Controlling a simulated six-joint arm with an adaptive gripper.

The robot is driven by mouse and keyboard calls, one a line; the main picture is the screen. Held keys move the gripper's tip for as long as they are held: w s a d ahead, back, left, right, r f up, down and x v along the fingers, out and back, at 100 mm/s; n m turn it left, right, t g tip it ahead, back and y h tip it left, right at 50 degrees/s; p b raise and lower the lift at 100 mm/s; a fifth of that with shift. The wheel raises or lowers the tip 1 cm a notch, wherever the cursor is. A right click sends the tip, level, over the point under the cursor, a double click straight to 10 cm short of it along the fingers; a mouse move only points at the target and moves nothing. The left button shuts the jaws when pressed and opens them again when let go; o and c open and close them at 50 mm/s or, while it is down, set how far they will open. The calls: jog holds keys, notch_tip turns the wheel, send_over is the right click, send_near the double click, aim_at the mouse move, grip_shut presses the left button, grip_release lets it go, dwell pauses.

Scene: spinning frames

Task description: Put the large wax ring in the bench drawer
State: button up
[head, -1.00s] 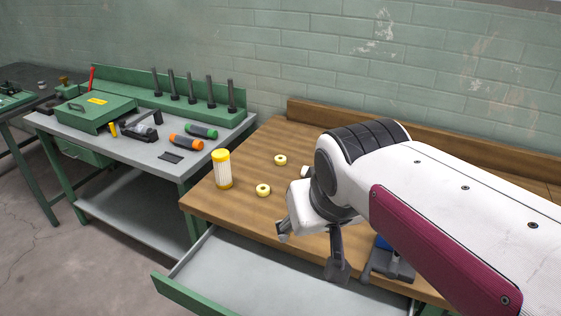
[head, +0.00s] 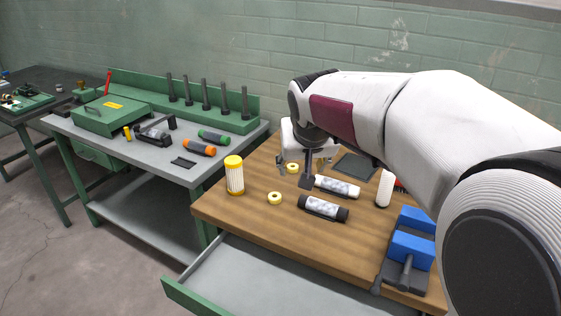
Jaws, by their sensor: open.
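Two pale yellow wax rings lie on the wooden bench: a near ring (head: 274,198) and a far ring (head: 292,168). The near one looks slightly bigger, but it is also closer to the camera, so I cannot tell which is the large one. My gripper (head: 294,175) is open and points down at the far ring, which shows between its fingers. I cannot tell whether the fingers touch it. The bench drawer (head: 193,297) is pulled open at the front, and its visible grey floor is empty.
A blue vise-like tool (head: 411,252) is at the right. A side table (head: 150,158) holds other tools.

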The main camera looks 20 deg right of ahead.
jog(key=w+d+f, duration=0.2)
jog(key=w+f, duration=0.1)
jog(key=w, duration=0.7)
jog(key=m+t+h, duration=0.1)
jog(key=m+t, duration=0.1)
send_near(293, 168)
jog(key=shift+w+a+r, duration=0.2)
jog(key=shift+w+r, duration=0.25)
jog(key=shift+r, duration=0.05)
jog(key=shift+w+d+f, duration=0.1)
jog(key=shift+w+f, duration=0.25)
jog(key=shift+f, duration=0.15)
jog(key=shift+f, duration=0.15)
jog(key=shift+x, duration=1.2)
jog(key=shift+d, duration=0.1)
jog(key=shift+w+f, duration=0.1)
jog(key=shift+f, duration=0.05)
